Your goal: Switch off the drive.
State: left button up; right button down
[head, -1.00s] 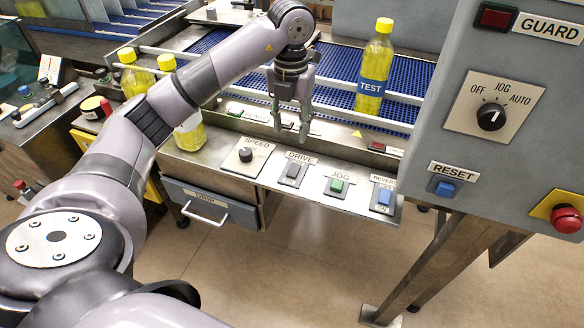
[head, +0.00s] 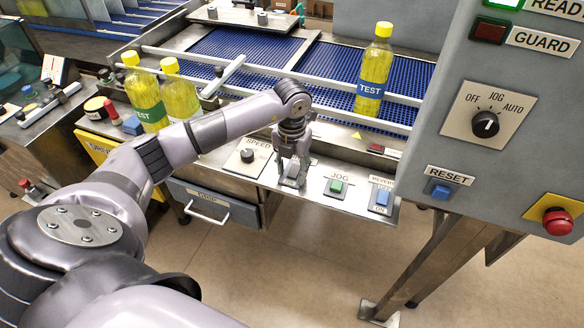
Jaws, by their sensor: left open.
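The drive switch (head: 290,183) sits on the sloped metal control strip at the front of the conveyor, between the speed knob (head: 247,155) and the green jog button (head: 336,186). My left gripper (head: 292,176) is open and points down right over the drive switch. Its fingers hide most of the switch and its label, so I cannot tell whether they touch it or which way it is set. My right gripper is not in view.
The reverse switch (head: 382,197) is right of jog. The guard cabinet (head: 440,145) stands at right with a mode selector (head: 485,123), blue reset button (head: 441,191) and red emergency button (head: 557,221). Yellow bottles stand near my arm; a test bottle (head: 373,70) stands on the blue belt.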

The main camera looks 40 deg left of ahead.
aim_at(297, 167)
pick_arm(q)
jog(key=shift+c, duration=0.4)
grip_shut()
jog(key=shift+w+a+r+g+h+b, duration=0.1)
jog(key=shift+w+g+h+b, duration=0.1)
jog(key=shift+g, duration=0.55)
jog(key=shift+w+r+g+h+b, duration=0.1)
jog(key=shift+w+g+b, duration=0.1)
jog(key=shift+g, duration=0.55)
jog(key=shift+o, duration=0.4)
grip_release()
jog(key=v, duration=1.2)
